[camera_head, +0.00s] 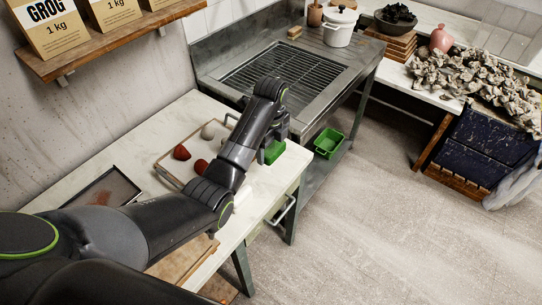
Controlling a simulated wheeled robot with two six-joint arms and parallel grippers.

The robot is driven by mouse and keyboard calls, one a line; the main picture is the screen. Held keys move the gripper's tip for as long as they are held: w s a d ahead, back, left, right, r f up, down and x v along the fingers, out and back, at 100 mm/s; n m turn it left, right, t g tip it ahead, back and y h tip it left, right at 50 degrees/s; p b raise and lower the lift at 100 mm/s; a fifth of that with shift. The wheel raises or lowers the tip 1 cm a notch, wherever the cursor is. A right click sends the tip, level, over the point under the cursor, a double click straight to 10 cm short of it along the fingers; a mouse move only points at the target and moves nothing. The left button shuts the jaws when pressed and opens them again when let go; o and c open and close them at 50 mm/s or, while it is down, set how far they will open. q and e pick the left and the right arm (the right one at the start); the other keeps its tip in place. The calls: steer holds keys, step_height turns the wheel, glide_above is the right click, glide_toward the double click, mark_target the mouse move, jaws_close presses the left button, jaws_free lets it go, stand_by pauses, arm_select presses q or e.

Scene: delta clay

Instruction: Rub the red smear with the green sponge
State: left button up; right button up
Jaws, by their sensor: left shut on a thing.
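The green sponge (274,151) is at the right edge of the white worktop (262,187). My left gripper (276,138) is shut on the sponge and partly hides it. Whether the sponge touches the worktop or hangs just above it I cannot tell. A faint reddish smear (103,197) shows on the dark-edged tray (124,179) at the left of the worktop, partly hidden by my left arm. The sponge is well to the right of the smear. My right gripper is not in view.
A shallow tray (165,153) with red lumps (181,152) and a pale lump (207,131) lies between smear and sponge, beneath my forearm. A metal sink bench (285,75) stands behind. A green bin (329,142) is below it. A shelf (105,42) overhangs the left.

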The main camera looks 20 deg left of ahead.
arm_select(q)
steer(key=shift+r, duration=0.25)
steer(key=o, duration=0.4)
steer(key=c, duration=0.3)
steer(key=shift+a, duration=0.1)
